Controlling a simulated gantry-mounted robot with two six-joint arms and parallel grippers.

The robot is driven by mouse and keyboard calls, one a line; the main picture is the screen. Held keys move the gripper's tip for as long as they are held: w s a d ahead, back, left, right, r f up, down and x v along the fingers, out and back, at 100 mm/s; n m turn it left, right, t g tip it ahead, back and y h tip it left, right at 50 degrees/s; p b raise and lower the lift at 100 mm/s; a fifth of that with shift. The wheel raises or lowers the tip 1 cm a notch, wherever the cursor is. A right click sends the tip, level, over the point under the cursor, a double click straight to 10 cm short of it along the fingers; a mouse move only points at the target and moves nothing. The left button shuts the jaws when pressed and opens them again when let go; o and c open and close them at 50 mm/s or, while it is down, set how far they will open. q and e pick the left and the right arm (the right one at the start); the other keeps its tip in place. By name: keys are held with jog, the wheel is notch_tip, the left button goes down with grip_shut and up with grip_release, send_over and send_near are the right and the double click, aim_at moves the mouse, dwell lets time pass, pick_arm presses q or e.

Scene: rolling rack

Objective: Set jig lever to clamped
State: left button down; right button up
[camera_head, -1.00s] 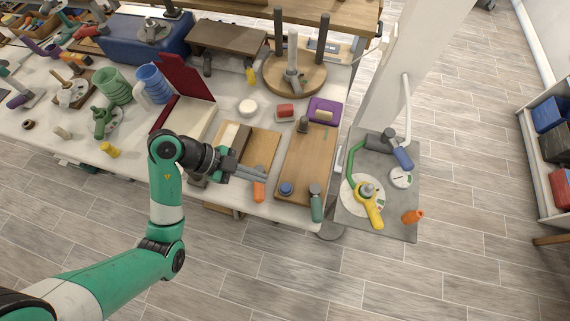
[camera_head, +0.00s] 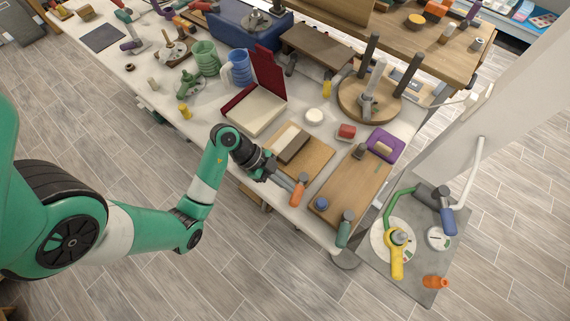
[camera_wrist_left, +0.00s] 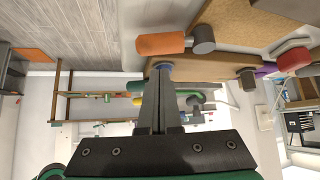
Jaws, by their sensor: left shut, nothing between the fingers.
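The task's lever is not labelled; an orange-handled lever (camera_head: 298,193) lies at the front edge of a wooden board (camera_head: 314,152) with a dark block on it. My left gripper (camera_head: 280,182) is beside this orange handle, on its left in the head view. Its fingers are together with nothing between them. In the left wrist view the orange handle (camera_wrist_left: 160,44) with its grey pivot (camera_wrist_left: 203,40) is above the fingertips (camera_wrist_left: 160,72), and I cannot tell whether they touch. My right gripper is out of view.
A longer board (camera_head: 352,184) to the right carries a blue knob (camera_head: 321,203) and a teal-handled lever (camera_head: 344,231). A grey side plate (camera_head: 415,277) holds a yellow-handled valve (camera_head: 397,257). A red-lidded box (camera_head: 268,80) stands behind my arm. Open floor lies in front.

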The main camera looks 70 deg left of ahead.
aim_at(300, 197)
pick_arm(q)
jog(key=b+x, duration=0.1)
jog(key=x, duration=0.5)
jog(key=shift+w+d+f+b, duration=0.1)
jog(key=shift+f+b, duration=0.05)
jog(key=shift+b, duration=0.2)
